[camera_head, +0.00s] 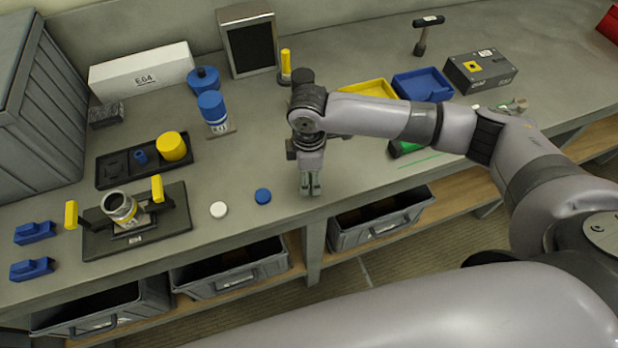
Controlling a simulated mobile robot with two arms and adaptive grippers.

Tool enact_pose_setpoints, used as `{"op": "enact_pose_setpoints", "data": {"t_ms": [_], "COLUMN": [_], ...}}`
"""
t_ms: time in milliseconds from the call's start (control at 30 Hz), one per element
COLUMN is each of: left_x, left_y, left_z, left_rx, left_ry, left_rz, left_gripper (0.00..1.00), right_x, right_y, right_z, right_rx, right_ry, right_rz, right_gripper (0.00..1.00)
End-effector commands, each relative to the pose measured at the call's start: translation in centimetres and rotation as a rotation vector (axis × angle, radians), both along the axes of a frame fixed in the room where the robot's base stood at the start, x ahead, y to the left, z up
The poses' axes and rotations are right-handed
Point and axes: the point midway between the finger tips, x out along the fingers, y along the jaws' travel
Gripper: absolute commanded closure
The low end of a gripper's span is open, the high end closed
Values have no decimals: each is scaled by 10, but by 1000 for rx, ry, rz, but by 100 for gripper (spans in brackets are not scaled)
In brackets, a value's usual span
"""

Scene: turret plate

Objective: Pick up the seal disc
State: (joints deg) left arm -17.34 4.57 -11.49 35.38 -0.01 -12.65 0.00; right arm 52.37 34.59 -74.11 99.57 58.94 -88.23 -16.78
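Two small flat round pieces lie on the grey bench near its front edge: a white disc (218,209) and a blue disc (263,196). I cannot tell for sure which one is the seal disc. My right gripper (310,189) points down over the bench near the front edge, to the right of the blue disc and apart from it. Its fingertips look close together, with no object seen between them; how far they are open is unclear. My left gripper is not in view.
A black fixture plate (100,243) with a metal cylinder (119,205) and yellow-tipped clamps stands left of the discs. Behind it is a dark tray (117,183) with a yellow cylinder (172,146). Blue blocks (33,269) lie far left. Bench around the discs is clear.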

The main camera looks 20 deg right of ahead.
Motion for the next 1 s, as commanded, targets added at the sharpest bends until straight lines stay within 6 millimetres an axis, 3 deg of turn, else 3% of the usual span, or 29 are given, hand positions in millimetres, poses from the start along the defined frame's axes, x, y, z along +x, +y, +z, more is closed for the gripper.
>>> {"op": "enact_pose_setpoints", "data": {"t_ms": [400,767,1000], "left_x": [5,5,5], "left_y": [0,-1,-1], "left_z": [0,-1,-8], "left_rx": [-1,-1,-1], "left_ry": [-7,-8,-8], "left_rz": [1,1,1], "left_gripper": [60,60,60], "right_x": [0,1,1], "right_y": [0,0,1], "right_z": [0,5,37], "right_rx": [0,1,3], "right_ry": [0,-1,-5], "right_rz": [0,0,0], "right_gripper": [85,85,85]}}
